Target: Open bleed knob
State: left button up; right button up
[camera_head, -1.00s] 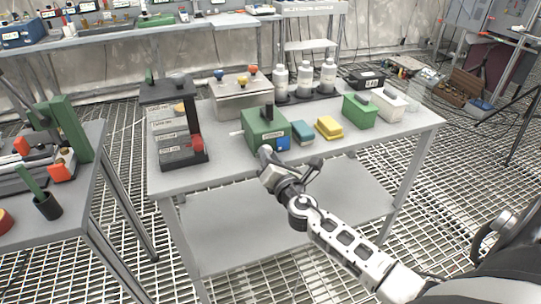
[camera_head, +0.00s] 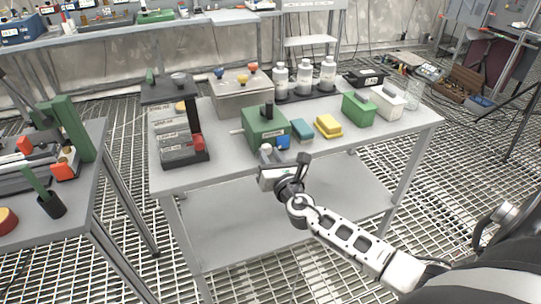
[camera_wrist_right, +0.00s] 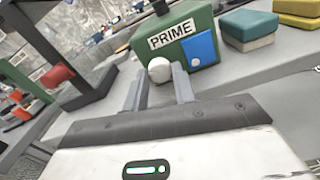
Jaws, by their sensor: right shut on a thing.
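A green box (camera_head: 267,128) with a PRIME label stands near the front edge of the table; in the wrist view the box (camera_wrist_right: 177,22) shows a blue panel (camera_wrist_right: 199,49) on its front. A round white knob (camera_wrist_right: 159,69) is low on the front of this box. No label naming the bleed knob is readable. My right gripper (camera_head: 266,151) is at the box front, and in the wrist view its fingers (camera_wrist_right: 159,77) are on either side of the white knob, shut on it. In the head view the gripper mostly hides the knob. My left gripper is not in view.
To the left stands a grey stacked unit (camera_head: 180,130) with a red part. Teal (camera_head: 302,129) and yellow (camera_head: 328,126) blocks and a smaller green box (camera_head: 358,109) lie to the right. Bottles (camera_head: 304,78) and a box with coloured knobs (camera_head: 240,95) stand behind.

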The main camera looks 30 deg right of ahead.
jog(key=o, duration=1)
jog(key=shift+s, duration=0.1)
jog(key=b+v, duration=0.1)
jog(key=v, duration=1.4)
jog(key=shift+s, duration=0.4)
